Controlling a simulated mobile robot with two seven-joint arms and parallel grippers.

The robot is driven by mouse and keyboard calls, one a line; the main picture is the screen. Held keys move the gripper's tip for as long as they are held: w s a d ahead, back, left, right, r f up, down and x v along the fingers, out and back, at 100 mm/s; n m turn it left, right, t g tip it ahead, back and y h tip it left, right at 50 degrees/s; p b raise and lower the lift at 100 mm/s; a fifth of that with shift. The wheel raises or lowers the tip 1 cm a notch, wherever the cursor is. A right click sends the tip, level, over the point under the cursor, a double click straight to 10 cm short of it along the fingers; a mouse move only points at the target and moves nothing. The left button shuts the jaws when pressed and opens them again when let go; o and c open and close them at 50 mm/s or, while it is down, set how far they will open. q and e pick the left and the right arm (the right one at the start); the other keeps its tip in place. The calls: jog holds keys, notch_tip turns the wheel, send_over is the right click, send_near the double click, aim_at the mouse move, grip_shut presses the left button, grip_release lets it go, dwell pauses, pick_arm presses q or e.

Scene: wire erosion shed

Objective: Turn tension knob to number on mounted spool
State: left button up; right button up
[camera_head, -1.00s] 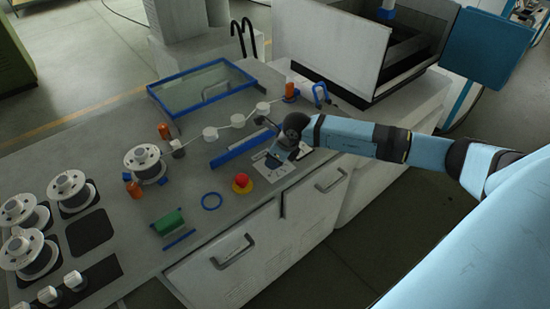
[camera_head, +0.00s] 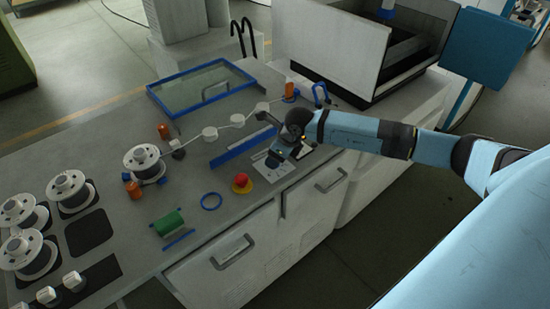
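The mounted spool (camera_head: 143,161), white-flanged, sits on the worktop left of centre, in line with several white guide rollers. Any number on it is too small to read. A dark blue knob (camera_head: 272,162) stands on a white dial plate (camera_head: 267,175) near the worktop's front edge; it looks like the tension knob. The dial's marks are not readable. My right gripper (camera_head: 283,152) comes in from the right, pointing down just behind and right of the knob. Its fingers are small and dark, so I cannot tell their opening or whether they touch the knob. My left gripper is out of view.
A red emergency button (camera_head: 242,180), a blue ring (camera_head: 211,201) and a green block (camera_head: 168,222) lie left of the dial. More spools (camera_head: 70,188) stand at the left. A blue-framed glass panel (camera_head: 202,88) and an open metal tank (camera_head: 335,45) are behind.

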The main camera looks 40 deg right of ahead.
jog(key=b+v, duration=0.1)
jog(key=v, duration=1.1)
jog(key=shift+b, duration=0.4)
jog(key=s+a+f+m+t+y+p, duration=0.1)
jog(key=s+a+m+y, duration=0.3)
jog(key=a, duration=0.4)
jog(key=s+a+m+t+y, duration=0.1)
jog(key=a+m+t+y, duration=0.15)
jog(key=a+y, duration=0.35)
jog(key=s+a+f+m+t+y+p, duration=0.1)
jog(key=s+a+m+y, duration=0.25)
jog(key=a, duration=0.55)
jog(key=s+d+f+m+t+h+p, duration=0.1)
jog(key=s+f+m+h, duration=0.5)
jog(key=m, duration=0.8)
jog(key=s+d+f+m+t+h+p, duration=0.1)
jog(key=s+f+m+h, duration=0.5)
jog(key=f+m, duration=0.6)
jog(key=s+d+m, duration=0.1)
jog(key=m, duration=0.1)
jog(key=shift+s+f+m, duration=0.3)
jog(key=shift+m, duration=0.1)
